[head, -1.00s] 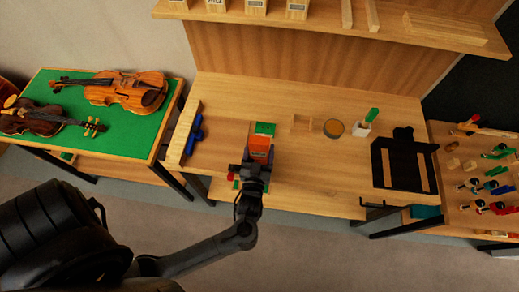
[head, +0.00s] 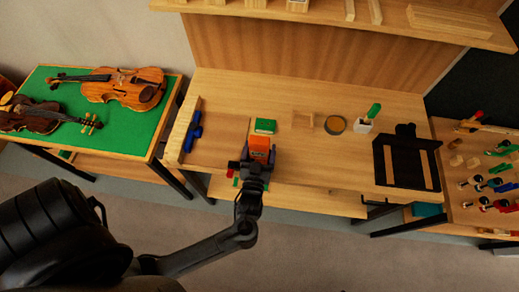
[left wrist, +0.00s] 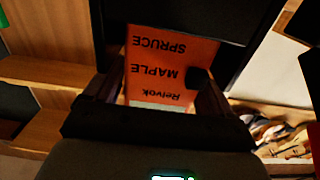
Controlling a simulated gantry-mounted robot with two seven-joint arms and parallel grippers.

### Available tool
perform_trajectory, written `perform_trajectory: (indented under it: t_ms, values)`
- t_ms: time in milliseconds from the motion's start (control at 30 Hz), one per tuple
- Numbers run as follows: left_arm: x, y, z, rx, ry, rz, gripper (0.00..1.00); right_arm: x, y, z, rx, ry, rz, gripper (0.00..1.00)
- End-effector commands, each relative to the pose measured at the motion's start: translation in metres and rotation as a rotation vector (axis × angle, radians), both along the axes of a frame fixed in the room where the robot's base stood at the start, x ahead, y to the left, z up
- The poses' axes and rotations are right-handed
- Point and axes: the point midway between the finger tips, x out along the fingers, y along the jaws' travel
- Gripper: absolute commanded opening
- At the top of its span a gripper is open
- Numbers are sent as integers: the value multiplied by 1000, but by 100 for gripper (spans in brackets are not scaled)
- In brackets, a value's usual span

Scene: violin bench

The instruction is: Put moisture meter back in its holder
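The orange moisture meter (head: 259,145) is at my left gripper (head: 253,165), over the front left part of the bench. In the left wrist view the meter's orange face (left wrist: 165,65) shows upside-down words, SPRUCE and MAPLE. The fingers of my left gripper (left wrist: 160,95) close on both sides of it. A small wooden stand (head: 303,121), possibly the holder, is on the bench to the right of the meter and apart from it. My right gripper is not in view.
A green block (head: 264,126) lies just behind the meter. A round tin (head: 335,124), a white cup (head: 364,126) with a green item and a black rack (head: 405,160) stand to the right. Blue tools (head: 194,132) lie at the left. The bench (head: 320,165) is clear in front.

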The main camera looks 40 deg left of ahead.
Motion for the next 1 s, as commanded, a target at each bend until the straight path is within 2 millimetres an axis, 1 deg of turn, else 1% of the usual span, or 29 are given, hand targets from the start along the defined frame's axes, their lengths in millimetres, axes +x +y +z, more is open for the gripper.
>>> perform_trajectory:
  t_ms: [33,100,333,467,567,800,1000]
  values:
    - [0,0,0,0,0,0,92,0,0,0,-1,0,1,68]
    - [0,0,0,-1,1,0,100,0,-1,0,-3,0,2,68]
    - [-1,0,-1,-1,3,0,100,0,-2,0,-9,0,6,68]
    - [-7,-4,-2,-1,4,-1,100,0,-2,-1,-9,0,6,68]
    - [-16,-11,-2,-1,5,0,100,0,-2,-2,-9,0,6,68]
    - [-50,-34,-2,-3,5,0,100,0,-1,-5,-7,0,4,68]
    - [-74,-52,-2,-1,4,0,100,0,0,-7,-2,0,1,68]
